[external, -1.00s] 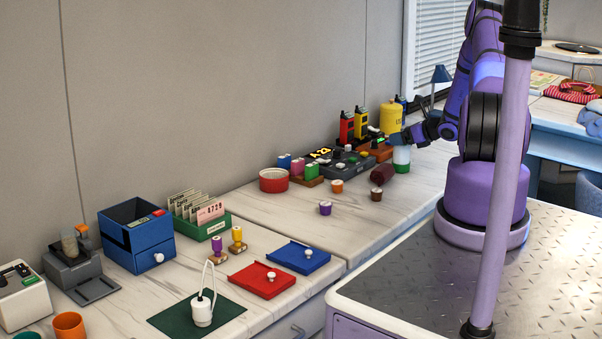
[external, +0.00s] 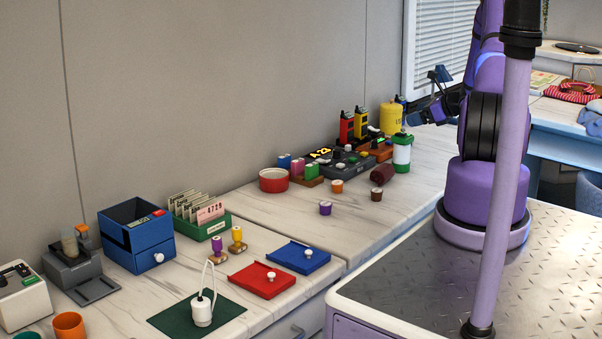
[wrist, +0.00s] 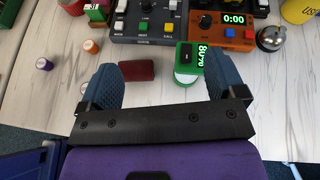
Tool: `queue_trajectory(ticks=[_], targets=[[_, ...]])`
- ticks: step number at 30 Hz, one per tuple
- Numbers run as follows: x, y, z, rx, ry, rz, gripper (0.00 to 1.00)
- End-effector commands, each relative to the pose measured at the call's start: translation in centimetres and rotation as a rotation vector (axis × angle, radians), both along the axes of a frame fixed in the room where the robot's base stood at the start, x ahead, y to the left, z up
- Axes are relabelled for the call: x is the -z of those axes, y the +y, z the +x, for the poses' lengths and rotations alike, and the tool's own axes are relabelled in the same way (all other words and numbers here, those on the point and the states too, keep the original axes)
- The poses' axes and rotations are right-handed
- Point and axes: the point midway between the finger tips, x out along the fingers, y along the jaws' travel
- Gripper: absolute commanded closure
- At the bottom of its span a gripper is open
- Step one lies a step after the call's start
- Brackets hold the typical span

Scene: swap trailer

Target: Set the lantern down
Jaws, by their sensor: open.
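The lantern (external: 402,154), a white cylinder with a green top and green base, stands upright on the counter at its right part. In the wrist view the lantern (wrist: 186,76) shows its green top with an "80%" display, between the finger directions and nearer the right finger. My gripper (external: 418,118) is open and empty, above the lantern and a little to its right, apart from it. In the wrist view both blue fingers of my gripper (wrist: 162,78) are spread wide with nothing held between them.
A dark red cylinder (external: 382,174) lies just left of the lantern. Behind are a grey control box (external: 350,165), an orange timer box (wrist: 222,32), a bell (wrist: 271,38) and a yellow canister (external: 391,118). Small purple, orange and brown pieces stand in front; the counter's front strip is clear.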

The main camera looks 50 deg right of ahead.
Motion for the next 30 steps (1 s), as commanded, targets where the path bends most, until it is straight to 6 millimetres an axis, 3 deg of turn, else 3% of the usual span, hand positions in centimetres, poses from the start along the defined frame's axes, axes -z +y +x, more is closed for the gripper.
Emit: queue_trajectory(ticks=[1, 6, 14, 23, 30], targets=[[-2.5, 2.1, 1.6, -0.074, 0.007, -0.049, 0.11], [-9.2, 9.7, 4.9, -0.335, 0.04, -0.221, 0.11], [-18.0, 22.0, 6.5, -0.713, 0.069, -0.494, 0.11], [-25.8, 35.1, 3.4, -1.117, 0.072, -0.825, 0.11], [-30.2, 43.5, -1.8, -1.405, 0.054, -1.106, 0.11]])
